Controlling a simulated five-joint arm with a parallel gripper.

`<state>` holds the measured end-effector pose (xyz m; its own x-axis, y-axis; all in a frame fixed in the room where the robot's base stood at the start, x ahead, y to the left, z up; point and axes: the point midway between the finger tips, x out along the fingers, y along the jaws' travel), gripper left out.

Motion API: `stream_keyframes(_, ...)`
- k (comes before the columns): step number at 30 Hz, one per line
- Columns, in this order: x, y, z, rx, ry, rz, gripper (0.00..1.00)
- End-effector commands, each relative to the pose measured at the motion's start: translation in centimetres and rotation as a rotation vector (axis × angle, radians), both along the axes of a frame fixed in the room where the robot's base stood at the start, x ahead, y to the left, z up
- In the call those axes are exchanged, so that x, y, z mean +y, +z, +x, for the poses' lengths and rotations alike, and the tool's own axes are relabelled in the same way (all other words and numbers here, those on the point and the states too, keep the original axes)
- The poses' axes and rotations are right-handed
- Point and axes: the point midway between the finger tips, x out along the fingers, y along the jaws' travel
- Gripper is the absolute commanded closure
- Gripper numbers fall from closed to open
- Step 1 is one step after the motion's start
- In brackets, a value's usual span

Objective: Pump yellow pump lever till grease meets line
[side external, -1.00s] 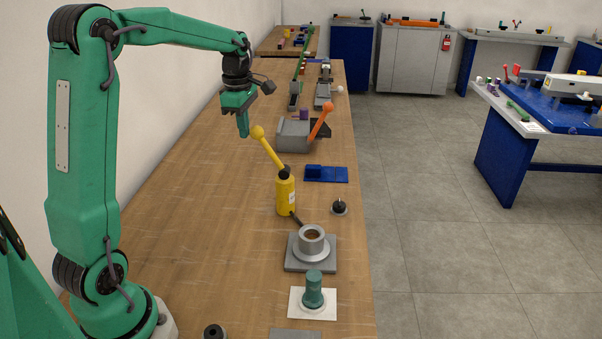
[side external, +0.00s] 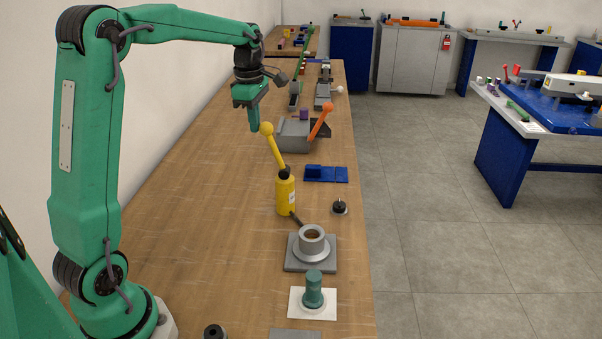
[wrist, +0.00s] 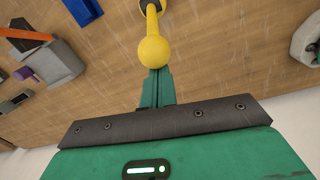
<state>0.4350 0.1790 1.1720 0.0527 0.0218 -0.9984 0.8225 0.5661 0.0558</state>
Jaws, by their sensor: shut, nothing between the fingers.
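The yellow pump (side external: 286,194) stands upright on the wooden bench. Its yellow lever (side external: 274,150) slants up and left to a round ball knob (side external: 266,128). A dark spout leads from the pump's foot toward a grey cup (side external: 312,238) on a square plate, with brown grease inside; the line cannot be made out. My gripper (side external: 254,126) is shut and empty, its fingertips just left of the knob and touching or nearly touching it.
A green cylinder (side external: 313,288) on a white plate stands nearer the camera. A small black knob (side external: 339,206) and a blue block (side external: 326,174) lie right of the pump. A grey fixture with an orange lever (side external: 321,121) stands behind. The bench left of the pump is clear.

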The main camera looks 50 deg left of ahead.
Motion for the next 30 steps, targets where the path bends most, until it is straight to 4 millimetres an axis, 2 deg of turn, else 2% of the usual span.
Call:
stream_keyframes(13, -4.6, 1.6, 4.5, 0.0, -0.004, -0.007, 1.0)
stream_keyframes(21, -7.3, 1.3, 7.2, 0.002, -0.004, -0.011, 1.0)
stream_keyframes(30, -9.4, 0.3, 9.3, 0.001, -0.007, -0.012, 1.0)
